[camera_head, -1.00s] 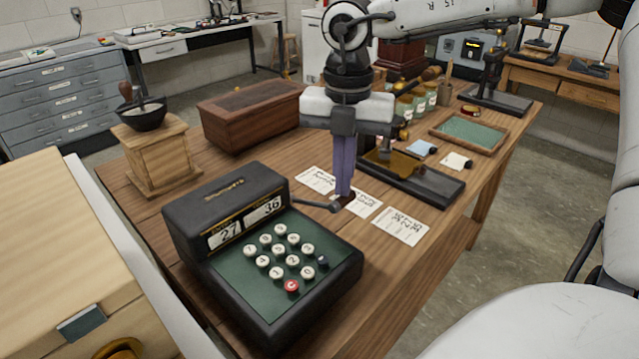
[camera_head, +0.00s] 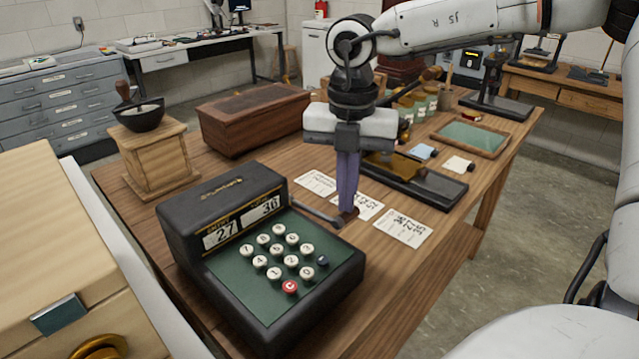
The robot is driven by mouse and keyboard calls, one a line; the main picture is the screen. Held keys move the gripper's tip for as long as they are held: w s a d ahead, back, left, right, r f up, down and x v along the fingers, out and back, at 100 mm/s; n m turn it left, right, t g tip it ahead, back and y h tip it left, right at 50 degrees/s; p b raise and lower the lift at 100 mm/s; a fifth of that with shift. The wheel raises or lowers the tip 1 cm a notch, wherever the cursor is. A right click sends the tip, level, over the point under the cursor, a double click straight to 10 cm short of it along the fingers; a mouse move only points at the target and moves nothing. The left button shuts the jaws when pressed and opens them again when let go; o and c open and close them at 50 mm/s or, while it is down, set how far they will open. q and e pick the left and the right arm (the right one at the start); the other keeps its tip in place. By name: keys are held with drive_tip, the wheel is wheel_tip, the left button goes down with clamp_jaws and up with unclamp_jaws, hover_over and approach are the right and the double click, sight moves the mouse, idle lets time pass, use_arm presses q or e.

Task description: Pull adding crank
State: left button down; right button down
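The adding machine (camera_head: 188,228) is dark with a green key panel, round white keys and one red key. Its display reads 27 and 36. The fingertips hide part of the handle. My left gripper is not in view.
Printed cards (camera_head: 403,229) lie on the wooden table (camera_head: 440,265) just right of the crank. A dark tool base (camera_head: 420,182) and a brown wooden box (camera_head: 250,122) stand behind. A pale crate (camera_head: 60,230) is at front left.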

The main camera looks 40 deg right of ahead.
sight(344, 218)
drive_tip(key=shift+f+b, duration=1.15)
drive_tip(key=shift+f, duration=0.35)
drive_tip(key=shift+w+f+b, duration=0.2)
drive_tip(key=shift+f+b, duration=1.15)
drive_tip(key=shift+b, duration=0.1)
drive_tip(key=shift+r, duration=0.1)
drive_tip(key=shift+s+r+p, duration=0.15)
drive_tip(key=shift+r+p, duration=0.45)
drive_tip(key=shift+r, duration=0.45)
drive_tip(key=shift+s+r+p, duration=0.15)
drive_tip(key=shift+r+p, duration=0.4)
drive_tip(key=shift+r, duration=0.5)
